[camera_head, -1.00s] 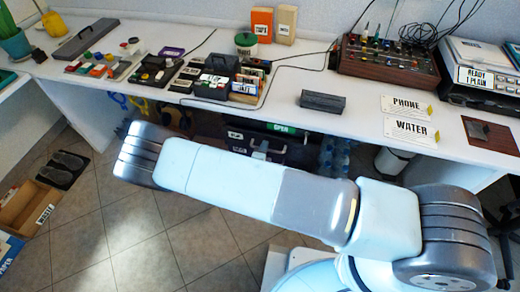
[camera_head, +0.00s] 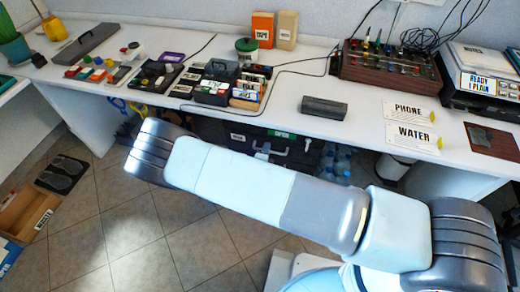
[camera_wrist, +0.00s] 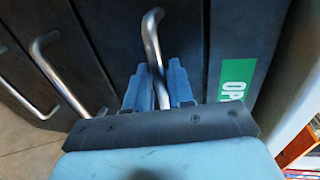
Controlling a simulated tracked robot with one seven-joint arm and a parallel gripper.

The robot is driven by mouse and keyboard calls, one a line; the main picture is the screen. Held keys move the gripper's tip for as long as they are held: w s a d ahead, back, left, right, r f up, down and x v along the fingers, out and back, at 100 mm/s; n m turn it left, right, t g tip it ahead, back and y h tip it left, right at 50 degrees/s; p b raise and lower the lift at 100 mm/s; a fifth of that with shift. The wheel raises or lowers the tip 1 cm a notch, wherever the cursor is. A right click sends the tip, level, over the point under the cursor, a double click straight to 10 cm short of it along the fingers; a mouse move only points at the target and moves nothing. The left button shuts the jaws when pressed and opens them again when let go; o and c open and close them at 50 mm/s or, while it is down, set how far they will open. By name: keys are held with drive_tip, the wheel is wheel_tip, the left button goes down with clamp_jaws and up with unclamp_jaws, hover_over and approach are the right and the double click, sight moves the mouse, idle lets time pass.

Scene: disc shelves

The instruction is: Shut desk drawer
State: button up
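The dark desk drawer unit (camera_head: 225,133) stands under the white desk, partly behind my arm. In the wrist view its dark front (camera_wrist: 222,45) shows several panels with metal handles and a green label (camera_wrist: 238,82); the label also shows in the head view (camera_head: 281,134). My gripper (camera_wrist: 161,88) has its two blue fingers close on either side of one metal handle (camera_wrist: 151,32) and appears shut on it. The gripper is hidden behind my arm in the head view. How far the drawer stands out cannot be told clearly.
The white desk top (camera_head: 350,75) carries boxes, a control panel (camera_head: 388,62), a scale (camera_head: 488,85) and signs. Bottles (camera_head: 335,160) stand right of the drawer unit. A cardboard box (camera_head: 25,215) and slippers (camera_head: 62,172) lie on the floor at left. Tiled floor before the desk is clear.

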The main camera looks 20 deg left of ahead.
drive_tip(key=shift+r, duration=0.1)
drive_tip(key=v, duration=1.3)
drive_tip(key=shift+s, duration=0.4)
drive_tip(key=w+d+r+m+g+h, duration=0.35)
drive_tip(key=d+r+m, duration=0.35)
drive_tip(key=r+m, duration=0.35)
drive_tip(key=w+d+r+m+g+h, duration=0.2)
drive_tip(key=w+d+r+m+g, duration=0.2)
drive_tip(key=d+r+m, duration=0.55)
drive_tip(key=w+d+r+m+g+h, duration=0.3)
drive_tip(key=w+d+r+m+g, duration=0.15)
drive_tip(key=r+m, duration=0.75)
drive_tip(key=s+d+r+m+g+y, duration=0.1)
drive_tip(key=s+d+r+m+y, duration=0.1)
drive_tip(key=s+d+r+m, duration=0.45)
drive_tip(key=s+d+r+m+g+y, duration=0.1)
drive_tip(key=d+r+m+y, duration=0.25)
drive_tip(key=d+r, duration=0.4)
drive_tip(key=s+d+r+m+t+y, duration=0.3)
drive_tip(key=s+d+r+m+t, duration=0.1)
drive_tip(key=s+r+m, duration=0.6)
drive_tip(key=shift+s+r+m, duration=0.4)
drive_tip(key=shift+r+m, duration=0.45)
drive_tip(key=shift+m, duration=0.15)
